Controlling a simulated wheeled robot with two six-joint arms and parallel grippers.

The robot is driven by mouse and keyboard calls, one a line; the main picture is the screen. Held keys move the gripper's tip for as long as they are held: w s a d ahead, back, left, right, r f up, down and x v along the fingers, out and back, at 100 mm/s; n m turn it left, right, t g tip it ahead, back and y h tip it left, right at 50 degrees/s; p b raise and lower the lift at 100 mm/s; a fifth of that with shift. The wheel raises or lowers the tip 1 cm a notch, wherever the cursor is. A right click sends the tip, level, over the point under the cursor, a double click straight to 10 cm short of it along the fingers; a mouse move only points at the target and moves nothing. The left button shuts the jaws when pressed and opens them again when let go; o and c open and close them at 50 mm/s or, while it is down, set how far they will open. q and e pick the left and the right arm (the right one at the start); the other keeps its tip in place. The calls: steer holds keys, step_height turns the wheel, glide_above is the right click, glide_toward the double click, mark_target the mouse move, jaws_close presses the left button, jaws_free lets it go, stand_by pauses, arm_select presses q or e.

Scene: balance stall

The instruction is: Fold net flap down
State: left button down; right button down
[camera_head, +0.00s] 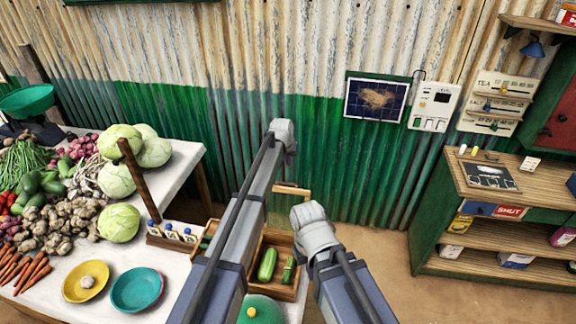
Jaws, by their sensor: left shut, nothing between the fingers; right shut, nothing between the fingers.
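A wooden crate (281,239) stands at the right end of the white table, with green vegetables (267,264) in it. A thin wooden frame with a light top bar (291,188) stands up at the crate's back edge; it looks like the raised net flap, but I cannot make out any mesh. My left gripper (289,152) is shut and empty, and shows above the frame in the picture. My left arm covers the crate's left part. My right gripper (310,216) is shut and empty, just right of the frame and crate. I cannot tell whether either gripper touches the frame.
The table (185,262) holds vegetables, cabbages (119,222), a yellow bowl (85,283), a teal bowl (137,290) and a wooden rack of small bottles (172,232). A dark panel (376,99) hangs on the corrugated wall. A shelf unit (497,216) stands right; floor between is clear.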

arm_select(q)
step_height(320, 180, down, 8)
steer(key=b, duration=0.6)
steer(key=shift+s+r+b, duration=0.15)
steer(key=shift+s+b, duration=0.15)
steer(key=shift+b, duration=0.1)
steer(key=shift+a, duration=0.1)
